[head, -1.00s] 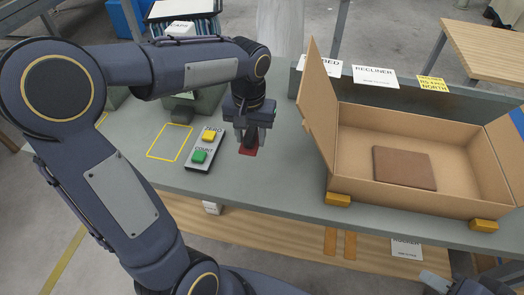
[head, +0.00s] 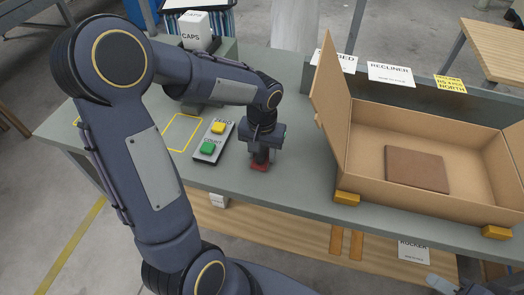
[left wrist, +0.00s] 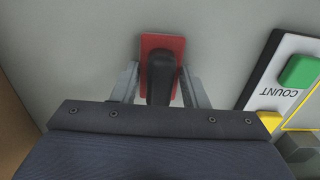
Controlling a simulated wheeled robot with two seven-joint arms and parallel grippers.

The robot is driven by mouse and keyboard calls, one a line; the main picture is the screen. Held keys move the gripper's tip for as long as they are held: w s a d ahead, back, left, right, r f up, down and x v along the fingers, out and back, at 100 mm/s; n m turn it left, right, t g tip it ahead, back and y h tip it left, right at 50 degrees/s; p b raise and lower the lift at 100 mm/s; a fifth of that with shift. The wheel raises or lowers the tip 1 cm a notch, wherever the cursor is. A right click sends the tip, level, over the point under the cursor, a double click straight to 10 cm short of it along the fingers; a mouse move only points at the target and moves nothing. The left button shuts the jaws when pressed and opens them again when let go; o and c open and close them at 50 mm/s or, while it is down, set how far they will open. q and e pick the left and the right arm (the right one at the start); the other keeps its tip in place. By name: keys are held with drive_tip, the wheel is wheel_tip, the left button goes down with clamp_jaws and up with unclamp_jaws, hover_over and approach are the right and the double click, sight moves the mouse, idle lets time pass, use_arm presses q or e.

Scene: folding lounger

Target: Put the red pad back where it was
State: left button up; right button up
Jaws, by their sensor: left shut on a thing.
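The red pad (head: 259,167) is a small red plate with a dark upright handle, over the bench right of the button box in the head view. My left gripper (head: 261,150) points down and is shut on the handle. In the left wrist view the red pad (left wrist: 150,44) shows behind the dark handle (left wrist: 161,78), between the two fingers (left wrist: 159,84). I cannot tell whether the plate touches the bench. A small grey part at the bottom right of the head view may be my right gripper (head: 441,284); its jaws are not clear.
The button box (head: 213,140) has yellow and green buttons. A yellow outline (head: 183,132) on the bench left of it is empty. An open cardboard box (head: 372,190) with a brown pad (head: 416,170) stands to the right. Bare grey bench (head: 303,185) lies between pad and box.

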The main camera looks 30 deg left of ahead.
use_arm(q)
drive_tip(key=shift+f, duration=0.1)
drive_tip(key=o, duration=0.6)
drive_tip(key=shift+f, duration=0.1)
drive_tip(key=o, duration=0.4)
drive_tip(key=shift+o, duration=0.2)
